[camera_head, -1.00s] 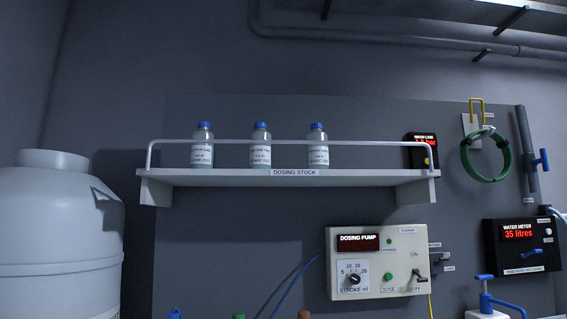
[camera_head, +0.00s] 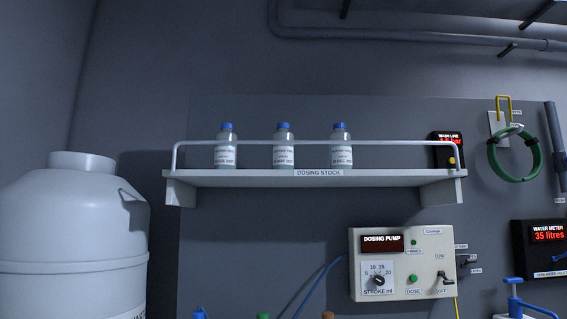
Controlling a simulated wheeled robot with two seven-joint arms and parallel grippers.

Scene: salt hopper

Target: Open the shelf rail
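The shelf rail (camera_head: 400,142) is a thin white bar along the front of the white wall shelf (camera_head: 240,180). It stands raised, bent down to the shelf at both ends. Behind it stand three clear bottles with blue caps: a left one (camera_head: 225,146), a middle one (camera_head: 284,146) and a right one (camera_head: 340,146). The shelf carries a "DOSING STOCK" label (camera_head: 318,173). Neither of my grippers is in view.
A large pale tank (camera_head: 70,220) stands at the left. Below the shelf is the dosing pump box (camera_head: 403,263). At the right are a main line display (camera_head: 447,138), a green hose ring (camera_head: 516,178) and a water meter (camera_head: 540,240). Pipes (camera_head: 400,36) run above. The space before the shelf looks clear.

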